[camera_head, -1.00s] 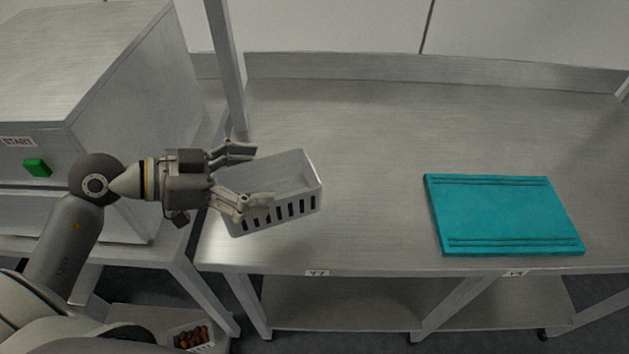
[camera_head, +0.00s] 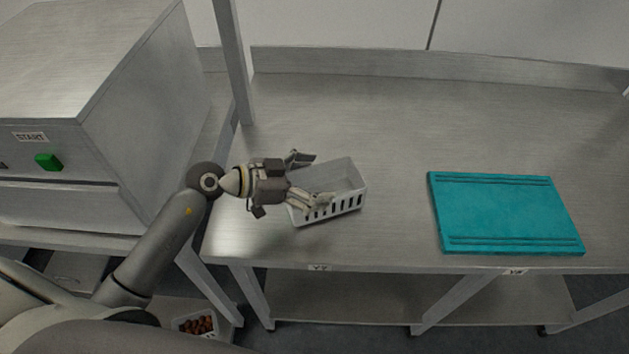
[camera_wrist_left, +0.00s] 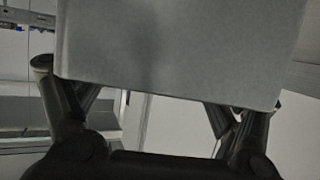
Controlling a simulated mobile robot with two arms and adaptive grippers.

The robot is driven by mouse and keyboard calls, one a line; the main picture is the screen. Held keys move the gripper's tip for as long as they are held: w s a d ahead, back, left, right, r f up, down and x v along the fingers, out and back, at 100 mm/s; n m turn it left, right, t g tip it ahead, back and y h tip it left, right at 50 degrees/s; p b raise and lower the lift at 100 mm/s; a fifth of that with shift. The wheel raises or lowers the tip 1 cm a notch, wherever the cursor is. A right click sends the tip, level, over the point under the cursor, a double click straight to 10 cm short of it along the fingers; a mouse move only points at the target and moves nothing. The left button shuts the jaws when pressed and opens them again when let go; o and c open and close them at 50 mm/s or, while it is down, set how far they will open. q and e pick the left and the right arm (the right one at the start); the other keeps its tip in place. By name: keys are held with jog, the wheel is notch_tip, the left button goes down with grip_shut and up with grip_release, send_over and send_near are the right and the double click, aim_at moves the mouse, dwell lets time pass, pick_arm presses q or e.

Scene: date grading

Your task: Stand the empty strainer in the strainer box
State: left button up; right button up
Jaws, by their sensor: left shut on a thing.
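The strainer (camera_head: 349,205) is a small light-grey basket with slots along its side, and it looks empty. My left gripper (camera_head: 317,178) is shut on its left end in the head view, with the arm reaching in from the left. The strainer is roughly level over the left part of the steel table (camera_head: 400,120); I cannot tell whether it touches the top. In the left wrist view its plain pale wall (camera_wrist_left: 170,50) fills the space between the fingers. I cannot make out a strainer box in these frames. My right gripper is not in view.
A teal board (camera_head: 503,212) lies on the right of the table. A steel machine (camera_head: 90,110) with a green start button stands at the left. A basket of brown dates (camera_head: 196,325) is low at bottom left. An upright post (camera_head: 232,60) rises behind my gripper. The table's middle is clear.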

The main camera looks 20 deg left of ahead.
pick_arm(q)
jog(key=shift+f, duration=0.45)
jog(key=o, duration=1)
jog(key=shift+f, duration=0.2)
jog(key=shift+o, duration=1)
jog(key=shift+r, duration=0.15)
